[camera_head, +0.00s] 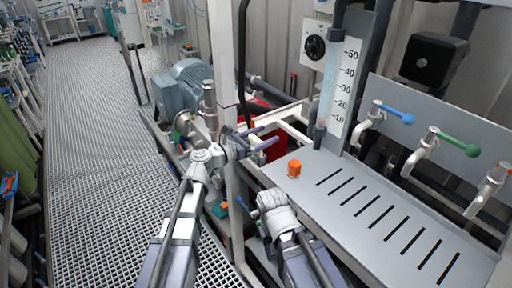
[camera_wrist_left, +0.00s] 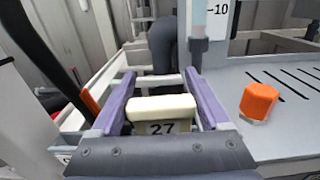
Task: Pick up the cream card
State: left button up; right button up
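The cream card (camera_wrist_left: 162,106) is a thick pale block with a dark "27" on its shaded front face. In the left wrist view it lies crosswise between the two purple fingers of my left gripper (camera_wrist_left: 160,88), and its ends meet both fingers with no clear gap. In the head view my left gripper (camera_head: 259,141) is at the near left end of the grey panel, and the card is too small to make out clearly there. My right arm (camera_head: 275,212) shows at the bottom centre; its fingers cannot be made out.
An orange knob (camera_head: 294,168) stands on the slotted grey panel (camera_head: 375,215), right of my left gripper. A white upright post (camera_head: 224,60) is close to my left arm. Valves with blue (camera_head: 397,113) and green (camera_head: 458,143) handles stand behind. A grated walkway (camera_head: 95,130) is clear at left.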

pick_arm(q)
jog(key=c, duration=0.7)
jog(key=shift+r, duration=0.1)
jog(key=shift+c, duration=0.2)
pick_arm(e)
jog(key=shift+r, duration=0.15)
pick_arm(q)
notch_tip(320, 180, up, 10)
jog(key=p, duration=1)
pick_arm(e)
notch_tip(320, 180, up, 10)
pick_arm(q)
jog(key=shift+a, duration=0.1)
pick_arm(e)
jog(key=shift+a+f, duration=0.1)
jog(key=shift+f, duration=0.1)
